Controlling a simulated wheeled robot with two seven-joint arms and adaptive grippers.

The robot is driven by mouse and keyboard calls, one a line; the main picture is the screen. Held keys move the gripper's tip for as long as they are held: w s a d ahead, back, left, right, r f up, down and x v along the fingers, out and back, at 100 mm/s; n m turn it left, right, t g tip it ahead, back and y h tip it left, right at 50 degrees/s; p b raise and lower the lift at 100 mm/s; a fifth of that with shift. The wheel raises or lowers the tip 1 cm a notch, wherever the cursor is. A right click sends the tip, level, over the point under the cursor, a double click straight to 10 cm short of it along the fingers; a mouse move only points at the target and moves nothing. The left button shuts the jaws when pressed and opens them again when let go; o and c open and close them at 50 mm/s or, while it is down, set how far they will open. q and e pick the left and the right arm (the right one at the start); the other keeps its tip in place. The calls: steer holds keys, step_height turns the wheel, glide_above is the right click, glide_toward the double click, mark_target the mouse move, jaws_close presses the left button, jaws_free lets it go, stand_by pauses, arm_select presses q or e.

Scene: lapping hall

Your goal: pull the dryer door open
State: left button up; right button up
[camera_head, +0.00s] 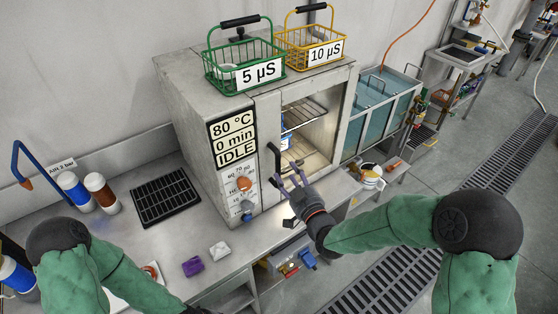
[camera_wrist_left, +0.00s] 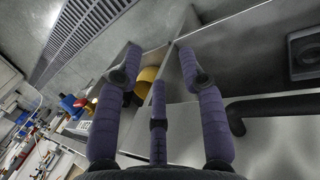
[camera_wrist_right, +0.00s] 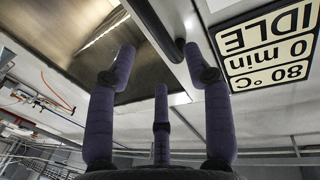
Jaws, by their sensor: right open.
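The dryer (camera_head: 190,105) is a grey cabinet on the bench, its panel (camera_head: 233,143) reading 80 °C, 0 min, IDLE. Its door (camera_head: 266,118) looks shut, with wire racks visible through the lit window area. The black bar handle (camera_head: 274,165) is on the door's panel side; in the right wrist view the handle (camera_wrist_right: 152,25) runs up between the spread fingers. My right gripper (camera_head: 292,180) is open beside the handle; contact cannot be told. My left gripper (camera_wrist_left: 164,62) is open and empty in the left wrist view; its hand is cut off in the head view.
Green (camera_head: 245,65) and yellow (camera_head: 312,50) baskets stand on the dryer. A purple block (camera_head: 193,267), a white block (camera_head: 219,249) and a black grate (camera_head: 166,196) lie on the bench. Water tanks (camera_head: 380,105) stand to the right.

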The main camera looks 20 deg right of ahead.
mark_target(279, 161)
steer(key=w, duration=0.4)
steer(key=w+a, duration=0.1)
steer(key=w, duration=0.2)
jaws_close()
